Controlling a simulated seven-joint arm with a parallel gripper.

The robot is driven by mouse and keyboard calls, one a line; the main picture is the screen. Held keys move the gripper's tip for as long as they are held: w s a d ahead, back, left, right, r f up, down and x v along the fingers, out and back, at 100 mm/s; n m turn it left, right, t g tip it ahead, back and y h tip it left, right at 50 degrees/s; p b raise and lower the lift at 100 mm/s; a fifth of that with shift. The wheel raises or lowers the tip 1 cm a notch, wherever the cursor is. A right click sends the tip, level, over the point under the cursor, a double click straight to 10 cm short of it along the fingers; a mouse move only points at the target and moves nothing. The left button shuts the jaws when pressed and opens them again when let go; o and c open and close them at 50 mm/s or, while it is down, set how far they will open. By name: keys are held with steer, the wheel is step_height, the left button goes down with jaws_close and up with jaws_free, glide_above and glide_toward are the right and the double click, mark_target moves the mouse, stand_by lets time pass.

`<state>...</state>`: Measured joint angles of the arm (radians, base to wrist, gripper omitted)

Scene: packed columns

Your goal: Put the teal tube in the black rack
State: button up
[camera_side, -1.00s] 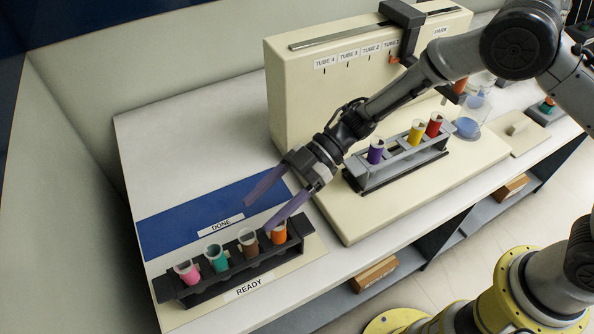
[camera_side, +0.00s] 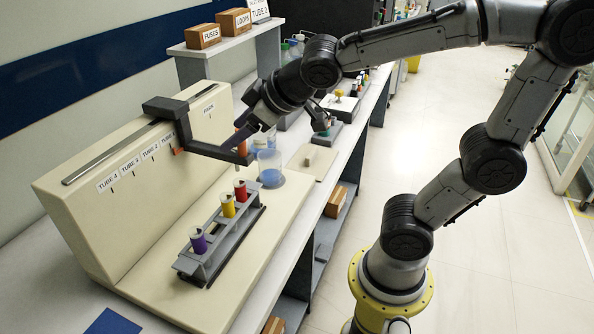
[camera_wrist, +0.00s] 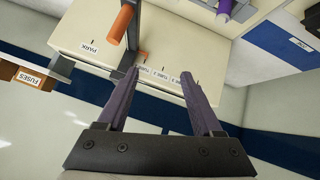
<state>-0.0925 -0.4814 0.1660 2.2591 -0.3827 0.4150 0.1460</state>
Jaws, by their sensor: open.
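My gripper (camera_side: 251,120) has two purple fingers and is open. It is beside the upright orange handle (camera_side: 242,140) at the end of a black sliding bar (camera_side: 212,149). The wrist view shows my gripper (camera_wrist: 159,73) empty, with the orange handle (camera_wrist: 121,22) beyond the fingertips. I cannot tell whether a finger touches the handle. The teal tube and the black rack at the READY label are outside both current views.
A grey rack (camera_side: 216,262) holds purple (camera_side: 198,242), yellow (camera_side: 228,207) and red (camera_side: 240,191) tubes on the beige base. The beige panel (camera_side: 105,222) carries a slot with TUBE and PARK labels. A beaker with blue liquid (camera_side: 269,168) stands behind the rack.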

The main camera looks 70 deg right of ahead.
steer(key=s+f+m+g+y, duration=0.1)
steer(key=s+f+m+g, duration=0.1)
steer(key=s, duration=1.4)
step_height(320, 180, down, 3)
steer(key=shift+a+r+m+g, duration=0.15)
steer(key=shift+m+g, duration=0.15)
steer(key=shift+g, duration=0.6)
